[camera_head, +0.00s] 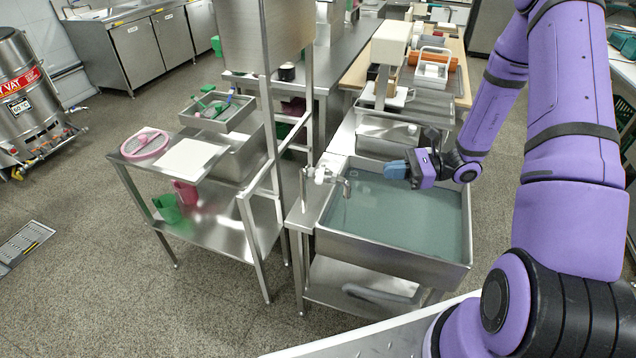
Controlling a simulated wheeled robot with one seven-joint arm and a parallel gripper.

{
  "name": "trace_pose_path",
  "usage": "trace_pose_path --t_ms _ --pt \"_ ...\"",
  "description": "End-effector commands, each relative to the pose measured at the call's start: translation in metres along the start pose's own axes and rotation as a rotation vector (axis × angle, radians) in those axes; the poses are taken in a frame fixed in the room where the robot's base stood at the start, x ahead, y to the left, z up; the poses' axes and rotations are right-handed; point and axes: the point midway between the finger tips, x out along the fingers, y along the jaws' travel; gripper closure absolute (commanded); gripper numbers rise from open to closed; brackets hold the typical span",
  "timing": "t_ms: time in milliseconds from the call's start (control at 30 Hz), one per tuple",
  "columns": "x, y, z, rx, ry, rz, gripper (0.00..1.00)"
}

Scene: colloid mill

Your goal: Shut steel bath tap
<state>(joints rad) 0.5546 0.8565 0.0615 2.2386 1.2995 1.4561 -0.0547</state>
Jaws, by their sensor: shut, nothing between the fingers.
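The steel bath (447,258) is a wide rectangular basin on a stand, right of centre, filled with greenish water. Its tap (347,187) stands at the bath's left rim, with a white handle (320,174) on top and a short spout bent over the water. It is too small to tell whether water runs from it. My gripper (384,170) is purple with blue fingers. It is shut and empty, above the far part of the water, to the right of the tap and apart from it, with fingers pointing left.
A steel trolley (222,236) with a pink-rimmed sieve (146,144), white board (187,158) and tool tray (218,113) stands left of the bath. A steel basin (388,137) lies behind the gripper.

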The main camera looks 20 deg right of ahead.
Motion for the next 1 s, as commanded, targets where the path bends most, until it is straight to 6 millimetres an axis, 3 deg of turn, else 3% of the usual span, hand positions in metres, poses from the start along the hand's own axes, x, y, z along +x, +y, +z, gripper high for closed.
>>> trace_pose_path --t_ms 33,200,467,1000 --pt "-0.003 -0.001 -0.014 0.035 -0.020 -0.040 1.00" --pt "-0.010 -0.004 -0.041 0.101 -0.061 -0.133 1.00" --pt "-0.003 -0.006 -0.049 0.121 -0.074 -0.164 1.00" --pt "0.090 -0.021 -0.042 0.120 -0.074 -0.161 1.00"
